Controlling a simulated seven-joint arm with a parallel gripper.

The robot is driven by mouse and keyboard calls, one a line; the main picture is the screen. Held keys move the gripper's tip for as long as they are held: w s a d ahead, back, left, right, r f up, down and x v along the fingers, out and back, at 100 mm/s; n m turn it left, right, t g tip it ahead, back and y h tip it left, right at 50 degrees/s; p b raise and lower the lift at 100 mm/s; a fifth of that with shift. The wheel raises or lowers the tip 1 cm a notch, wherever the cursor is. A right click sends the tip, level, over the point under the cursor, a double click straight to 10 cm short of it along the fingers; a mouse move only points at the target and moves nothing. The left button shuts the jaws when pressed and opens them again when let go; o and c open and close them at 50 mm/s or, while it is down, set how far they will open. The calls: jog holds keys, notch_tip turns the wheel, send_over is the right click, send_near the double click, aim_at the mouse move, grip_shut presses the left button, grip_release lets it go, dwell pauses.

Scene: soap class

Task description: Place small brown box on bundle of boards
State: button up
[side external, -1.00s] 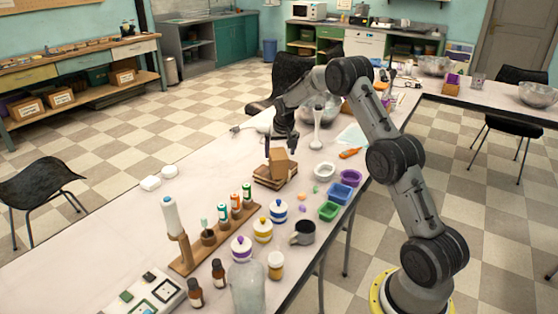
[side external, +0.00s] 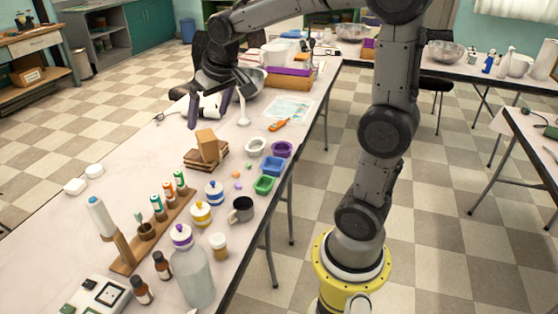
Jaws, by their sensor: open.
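The small brown box (side external: 207,144) stands on the bundle of boards (side external: 193,165), slightly tilted in appearance. The bundle of boards is a low stack of dark brown planks on the white table. My gripper (side external: 208,117) is open and empty. It hangs above and behind the box, apart from it, with its fingers pointing down.
On the table's right side are a white bowl (side external: 256,147), a purple tray (side external: 282,149), a blue tray (side external: 273,166) and a green tray (side external: 263,185). A wooden rack (side external: 160,232) with several bottles stands in front. The table left of the boards is mostly clear.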

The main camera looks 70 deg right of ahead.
jog(key=s+a+n, duration=0.1)
jog(key=s+a, duration=0.2)
jog(key=s, duration=0.4)
jog(key=s+a+f+n+y, duration=0.1)
jog(key=s+a+n, duration=0.1)
jog(key=s+a, duration=0.2)
jog(key=s+a+f+n+t, duration=0.1)
jog(key=s+a, duration=0.2)
jog(key=s, duration=0.6)
jog(key=shift+s+a+y, duration=0.2)
jog(key=shift+s+y, duration=0.15)
jog(key=shift+y, duration=0.05)
